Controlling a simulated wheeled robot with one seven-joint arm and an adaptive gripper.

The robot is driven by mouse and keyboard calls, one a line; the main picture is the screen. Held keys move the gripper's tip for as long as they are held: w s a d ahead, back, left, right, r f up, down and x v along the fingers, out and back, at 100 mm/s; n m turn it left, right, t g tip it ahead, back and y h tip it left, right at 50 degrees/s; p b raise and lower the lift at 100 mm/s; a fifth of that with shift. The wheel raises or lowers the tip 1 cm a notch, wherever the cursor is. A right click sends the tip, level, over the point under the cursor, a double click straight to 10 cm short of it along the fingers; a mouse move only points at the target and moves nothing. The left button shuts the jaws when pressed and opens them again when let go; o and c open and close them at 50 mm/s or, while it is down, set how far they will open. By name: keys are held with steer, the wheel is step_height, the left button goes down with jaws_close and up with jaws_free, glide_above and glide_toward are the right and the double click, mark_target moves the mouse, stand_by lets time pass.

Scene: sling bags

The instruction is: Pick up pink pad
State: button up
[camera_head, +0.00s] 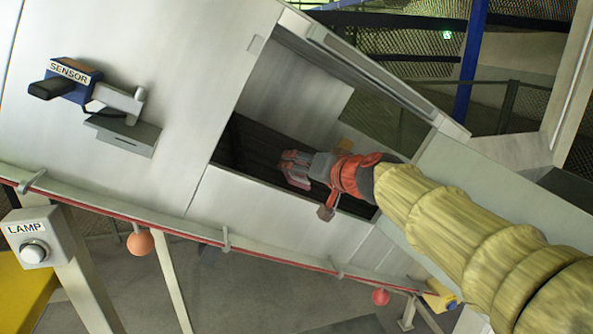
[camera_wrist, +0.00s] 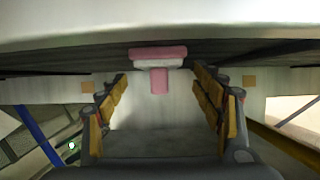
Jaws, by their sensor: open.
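The pink pad (camera_wrist: 158,52) shows at the top middle of the wrist view. It has a wide pink bar, a pale band under it and a narrow pink stem. My gripper (camera_wrist: 160,80) is open, with its fingers apart at left and right. The pad appears between and beyond the fingertips, with clear gaps on both sides. In the head view my gripper reaches into a rectangular opening. Reddish-pink parts show at its far end there, and I cannot tell whether they are pad or fingers.
The opening has a dark belt-like floor (camera_head: 250,146) and pale metal walls (camera_head: 292,92) close to my arm. A sensor (camera_head: 70,78) on a bracket stands on the left panel. A lamp box (camera_head: 33,238) is lower left.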

steer(key=shift+x, duration=1.2)
steer(key=shift+d, duration=0.1)
steer(key=c, duration=0.3)
steer(key=c, duration=1)
